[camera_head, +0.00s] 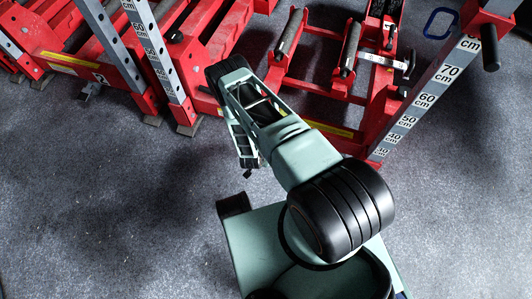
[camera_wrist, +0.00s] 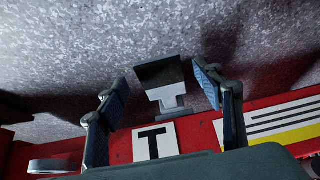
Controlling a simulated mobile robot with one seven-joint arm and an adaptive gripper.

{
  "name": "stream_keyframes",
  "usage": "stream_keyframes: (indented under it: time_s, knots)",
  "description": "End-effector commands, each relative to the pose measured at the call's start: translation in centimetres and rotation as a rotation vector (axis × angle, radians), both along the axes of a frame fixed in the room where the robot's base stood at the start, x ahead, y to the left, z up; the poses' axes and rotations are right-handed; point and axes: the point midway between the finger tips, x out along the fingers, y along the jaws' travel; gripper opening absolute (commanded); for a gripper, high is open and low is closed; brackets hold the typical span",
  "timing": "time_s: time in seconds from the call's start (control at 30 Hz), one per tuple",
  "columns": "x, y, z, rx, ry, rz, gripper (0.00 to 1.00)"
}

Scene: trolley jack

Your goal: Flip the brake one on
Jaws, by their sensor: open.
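The brake pedal (camera_wrist: 160,75), a dark flat plate on a pale grey stem, juts from a red frame in the wrist view. Beside its stem is a white label (camera_wrist: 155,142) with a black mark like a T, possibly an upside-down 1. My gripper (camera_wrist: 161,80) is open, with one finger left and one right of the pedal. No contact is clear. In the head view my gripper (camera_head: 245,160) points down by the red frame's near edge. I cannot make out this pedal there, where my arm covers that part.
A similar dark pedal (camera_head: 90,92) sits by a label "2" (camera_head: 100,78) on the left red frame. Upright grey scale posts (camera_head: 152,50) and a slanted scale post (camera_head: 430,88) rise around my arm. The grey floor (camera_head: 110,200) in front is clear.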

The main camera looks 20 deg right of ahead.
Motion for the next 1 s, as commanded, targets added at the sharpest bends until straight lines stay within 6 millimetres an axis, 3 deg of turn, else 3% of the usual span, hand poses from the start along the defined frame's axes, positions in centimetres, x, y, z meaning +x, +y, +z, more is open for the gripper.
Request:
stream_keyframes:
  time_s: [0.2,0.37,1.0]
  knots:
    - [-1.3,1.0,2.8,0.0,0.0,0.002,0.61]
    - [-1.8,1.4,3.9,0.001,-0.001,0.001,0.61]
    - [-2.0,1.5,4.3,0.0,0.0,0.001,0.61]
